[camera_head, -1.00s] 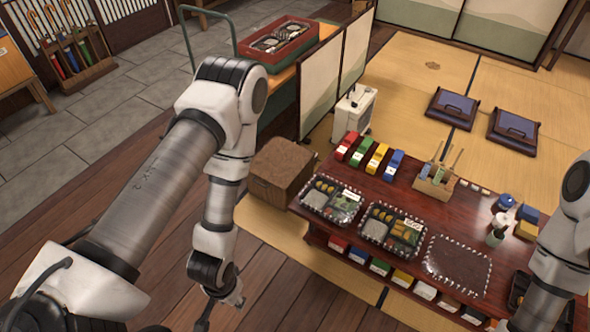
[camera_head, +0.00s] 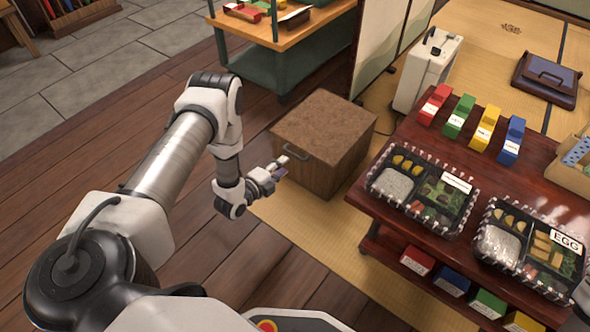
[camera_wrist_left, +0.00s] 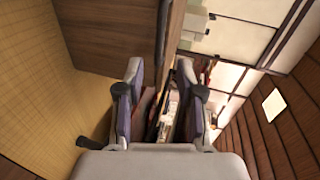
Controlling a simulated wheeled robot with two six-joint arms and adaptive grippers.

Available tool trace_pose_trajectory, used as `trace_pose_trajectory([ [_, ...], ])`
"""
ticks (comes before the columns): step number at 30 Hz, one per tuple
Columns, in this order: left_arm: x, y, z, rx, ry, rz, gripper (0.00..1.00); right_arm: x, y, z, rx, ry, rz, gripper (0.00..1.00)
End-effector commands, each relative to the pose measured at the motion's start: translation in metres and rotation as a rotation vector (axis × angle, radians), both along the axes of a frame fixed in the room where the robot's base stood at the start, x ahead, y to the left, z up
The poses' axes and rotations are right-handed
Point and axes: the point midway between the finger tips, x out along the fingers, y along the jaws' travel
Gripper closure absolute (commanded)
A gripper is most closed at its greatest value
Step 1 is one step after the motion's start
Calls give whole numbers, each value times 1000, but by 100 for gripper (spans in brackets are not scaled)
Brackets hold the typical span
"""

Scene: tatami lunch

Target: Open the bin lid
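The bin is a brown wooden box (camera_head: 312,176) on the tatami, left of the low table. Its speckled brown lid (camera_head: 328,122) lies flat and looks shut. A grey handle (camera_head: 296,152) sits at its front left edge. My left gripper (camera_head: 281,167) is just left of the bin's front, near the handle; I cannot tell whether they touch. In the left wrist view its two fingers (camera_wrist_left: 160,98) stand apart with nothing held between them. A brown panel, apparently the bin's side (camera_wrist_left: 108,35), fills the upper left there. My right gripper is out of view.
A dark red table (camera_head: 405,140) with bento boxes (camera_head: 425,188) and coloured blocks stands right of the bin. A folding screen (camera_head: 385,45) and white case (camera_head: 428,70) are behind it. A green-framed cart (camera_head: 262,70) stands farther back.

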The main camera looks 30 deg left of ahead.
Motion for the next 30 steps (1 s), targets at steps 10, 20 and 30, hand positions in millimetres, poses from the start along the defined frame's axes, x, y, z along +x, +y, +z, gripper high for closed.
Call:
trace_pose_trajectory([
  [10,42,3,-19,55,-43,-15,63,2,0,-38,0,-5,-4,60],
  [20,79,0,-22,52,-38,-14,63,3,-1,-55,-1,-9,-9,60],
  [30,79,0,-21,51,-37,-13,100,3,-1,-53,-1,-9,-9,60],
])
